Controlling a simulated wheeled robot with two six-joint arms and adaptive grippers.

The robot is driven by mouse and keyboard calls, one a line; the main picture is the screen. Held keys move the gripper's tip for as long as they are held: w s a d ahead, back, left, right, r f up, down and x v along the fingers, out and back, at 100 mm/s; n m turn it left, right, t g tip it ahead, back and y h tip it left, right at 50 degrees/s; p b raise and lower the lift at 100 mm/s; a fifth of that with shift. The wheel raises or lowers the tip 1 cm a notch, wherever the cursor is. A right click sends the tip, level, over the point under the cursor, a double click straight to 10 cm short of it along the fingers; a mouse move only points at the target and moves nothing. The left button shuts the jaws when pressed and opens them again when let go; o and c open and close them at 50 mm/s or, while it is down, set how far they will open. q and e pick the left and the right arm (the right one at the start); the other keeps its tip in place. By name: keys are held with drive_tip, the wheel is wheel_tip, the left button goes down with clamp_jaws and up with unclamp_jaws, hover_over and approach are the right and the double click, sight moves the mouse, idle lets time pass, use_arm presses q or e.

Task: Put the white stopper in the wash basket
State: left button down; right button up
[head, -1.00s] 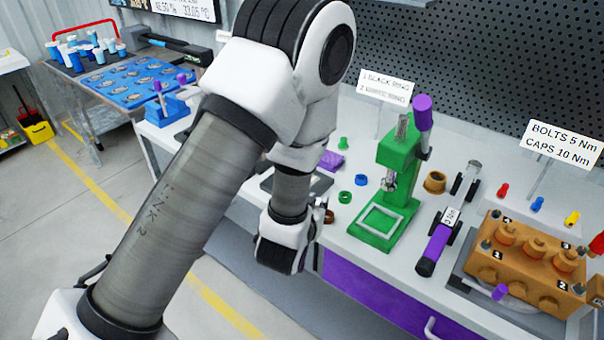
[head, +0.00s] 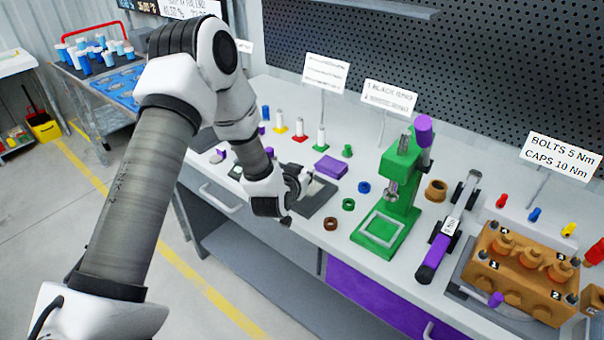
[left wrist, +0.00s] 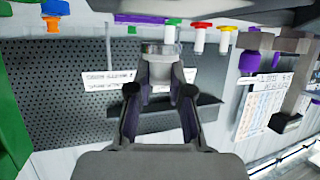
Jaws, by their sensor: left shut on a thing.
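My left gripper (head: 300,182) is over the left-middle of the bench, by a dark grey plate (head: 318,203). In the left wrist view its fingers (left wrist: 159,72) close on a small pale, greyish-white piece (left wrist: 158,48), which looks like the white stopper. Its exact shape is hard to make out. In the head view the fingers and wrist mostly hide it. I cannot identify the wash basket with certainty in either view. My right gripper is not in view.
Several white pegs with coloured bases (head: 299,131) stand behind the gripper. A purple block (head: 331,167), a green press (head: 392,195) and a brown pump block (head: 523,270) stand to the right. A red-handled carrier (head: 88,32) with blue-and-white cylinders is at the back left.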

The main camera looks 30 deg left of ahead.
use_arm(q)
drive_tip(key=shift+w+a+r, duration=0.15)
drive_tip(key=shift+w+a, duration=0.3)
drive_tip(key=shift+a, duration=0.05)
drive_tip(key=f, duration=0.1)
drive_tip(key=f+p, duration=0.1)
drive_tip(key=f, duration=0.1)
drive_tip(key=shift+w+a+f, duration=0.15)
drive_tip(key=shift+a+f, duration=0.05)
drive_tip(key=shift+f, duration=0.05)
drive_tip(key=shift+f, duration=0.1)
drive_tip(key=c, duration=1.1)
unclamp_jaws()
drive_tip(key=shift+f, duration=0.1)
